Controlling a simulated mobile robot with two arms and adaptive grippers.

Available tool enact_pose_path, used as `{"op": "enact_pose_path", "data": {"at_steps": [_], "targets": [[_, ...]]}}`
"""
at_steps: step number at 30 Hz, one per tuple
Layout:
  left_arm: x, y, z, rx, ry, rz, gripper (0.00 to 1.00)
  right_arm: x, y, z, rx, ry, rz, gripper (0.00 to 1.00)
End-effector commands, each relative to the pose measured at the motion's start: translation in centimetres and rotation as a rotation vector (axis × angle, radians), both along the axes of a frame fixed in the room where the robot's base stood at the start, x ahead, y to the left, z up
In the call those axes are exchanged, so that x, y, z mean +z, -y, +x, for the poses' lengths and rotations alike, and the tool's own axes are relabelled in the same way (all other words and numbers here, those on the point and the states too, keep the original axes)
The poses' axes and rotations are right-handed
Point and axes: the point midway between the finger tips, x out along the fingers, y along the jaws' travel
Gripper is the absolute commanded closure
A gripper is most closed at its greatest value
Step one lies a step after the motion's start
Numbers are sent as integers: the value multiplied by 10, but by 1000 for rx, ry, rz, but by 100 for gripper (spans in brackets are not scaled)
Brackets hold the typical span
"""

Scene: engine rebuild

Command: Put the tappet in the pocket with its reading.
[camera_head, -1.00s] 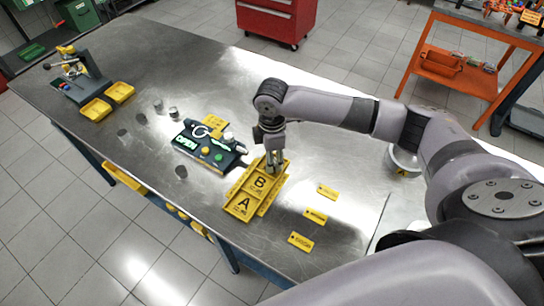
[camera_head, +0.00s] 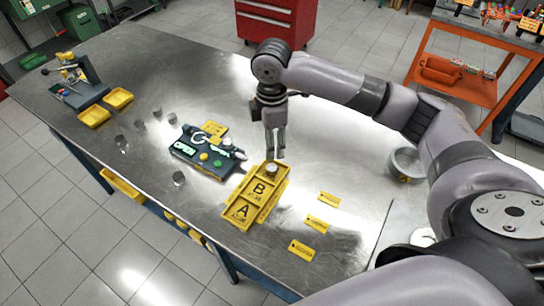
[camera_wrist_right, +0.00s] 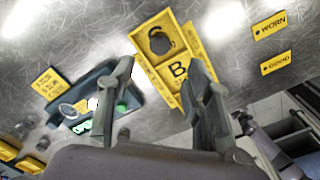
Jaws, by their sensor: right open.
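The yellow pocket tray (camera_head: 239,223) lies on the steel bench, with pockets marked A and B toward the near end. A tappet (camera_head: 271,168), a small grey cylinder, sits in the far pocket beyond B; in the right wrist view the tappet (camera_wrist_right: 160,43) looks dark and round inside that pocket. My right gripper (camera_head: 276,156) is just above the far pocket, open and empty. Its spread fingers (camera_wrist_right: 160,85) are apart from the tappet. The dark gauge block (camera_head: 205,152) with green displays stands left of the tray. My left gripper is not in view.
Several other grey tappets (camera_head: 178,179) stand on the bench left of the gauge block. Yellow labels (camera_head: 302,250) lie right of the tray. Two yellow bins (camera_head: 94,116) sit at the far left. A round grey dish (camera_head: 405,164) is at the right.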

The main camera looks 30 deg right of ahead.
Motion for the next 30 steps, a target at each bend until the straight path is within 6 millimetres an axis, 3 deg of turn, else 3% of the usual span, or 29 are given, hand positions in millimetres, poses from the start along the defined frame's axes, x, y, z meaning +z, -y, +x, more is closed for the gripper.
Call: {"op": "enact_pose_path", "data": {"at_steps": [8,30], "targets": [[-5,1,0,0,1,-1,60,26,0,0,2,-1,0,54],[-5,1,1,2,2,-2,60,27,0,0,1,-1,0,54]]}}
